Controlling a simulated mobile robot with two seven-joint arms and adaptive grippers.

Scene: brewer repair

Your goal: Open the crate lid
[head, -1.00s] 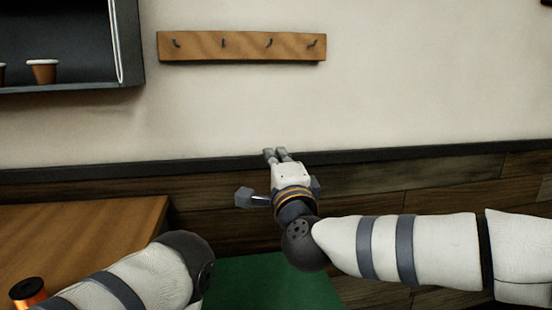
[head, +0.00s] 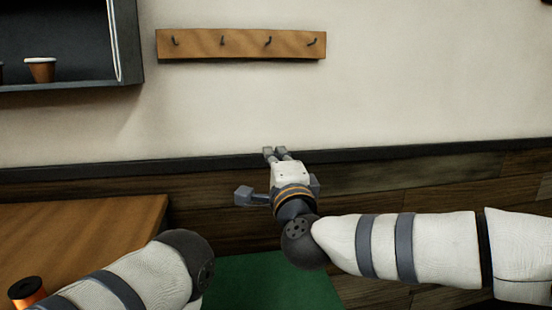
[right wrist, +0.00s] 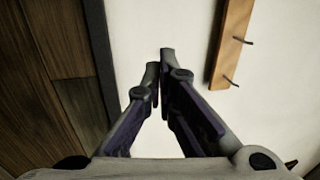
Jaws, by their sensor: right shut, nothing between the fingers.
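My right gripper (head: 276,151) is in the middle of the head view, in front of the wall just below the hook rack. It also shows in the right wrist view (right wrist: 160,62), with its fingers shut and nothing between them. A green surface (head: 265,282) lies below it at the bottom of the head view; I cannot tell whether it is part of the crate. No crate lid can be made out. My left arm comes in at the lower left of the head view, and its gripper is out of view.
A wooden rack with hooks (head: 241,44) is on the wall. A dark shelf (head: 128,70) at the upper left holds a brown cup (head: 41,71). A wooden table (head: 90,225) with an orange spool (head: 27,291) stands at the left. Dark wood panelling (head: 420,185) covers the lower wall.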

